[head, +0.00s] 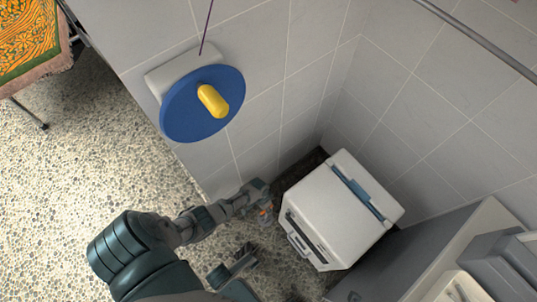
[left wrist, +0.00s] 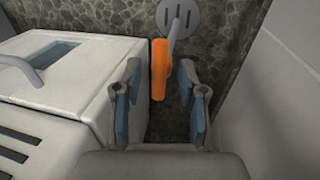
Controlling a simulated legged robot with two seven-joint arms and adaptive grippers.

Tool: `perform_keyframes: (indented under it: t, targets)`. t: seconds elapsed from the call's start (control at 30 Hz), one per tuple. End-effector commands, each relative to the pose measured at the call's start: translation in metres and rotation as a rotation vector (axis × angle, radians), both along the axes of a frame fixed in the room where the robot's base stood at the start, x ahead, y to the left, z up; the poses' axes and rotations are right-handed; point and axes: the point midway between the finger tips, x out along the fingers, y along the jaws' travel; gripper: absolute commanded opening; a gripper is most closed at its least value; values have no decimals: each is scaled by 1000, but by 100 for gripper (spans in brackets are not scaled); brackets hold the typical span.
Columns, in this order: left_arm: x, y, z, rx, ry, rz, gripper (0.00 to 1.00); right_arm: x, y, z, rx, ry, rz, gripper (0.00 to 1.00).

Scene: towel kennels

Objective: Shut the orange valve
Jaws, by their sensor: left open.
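The orange valve handle (left wrist: 159,68) stands upright in the left wrist view, on a grey stem in front of a round grey plate (left wrist: 178,17). In the head view only a small orange patch (head: 266,210) shows at my left gripper (head: 264,204). In the wrist view my left gripper (left wrist: 160,92) is open, its blue-padded fingers either side of the handle. The handle appears between or just beyond the fingertips, closer to the left finger; I cannot tell whether they touch. A dark shape at the bottom of the head view may be my right gripper (head: 240,262); its jaws are unclear.
A white box-like unit (head: 330,212) with a blue-grey strip stands right of my left gripper; it also shows in the wrist view (left wrist: 70,85). A blue disc (head: 185,110) with a yellow knob (head: 212,100) is on the tiled wall.

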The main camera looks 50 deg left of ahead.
Motion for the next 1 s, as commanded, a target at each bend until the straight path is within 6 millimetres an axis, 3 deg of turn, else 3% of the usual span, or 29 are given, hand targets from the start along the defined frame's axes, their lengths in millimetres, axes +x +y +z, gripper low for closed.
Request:
perform_keyframes:
  t: [0.23, 0.4, 0.73, 1.0]
  targets:
    - [1, 0, 1, 0, -2, -1, 39, 3, 0, 0, 0, 1, 0, 40]
    - [1, 0, 1, 0, -1, 0, 0, 3, 0, 0, 0, 0, 0, 40]
    - [1, 1, 0, 1, 0, -16, 0, 3, 0, 0, 0, 1, 0, 40]
    - [1, 2, -1, 3, 1, -139, 0, 5, 0, -4, -2, 9, 0, 40]
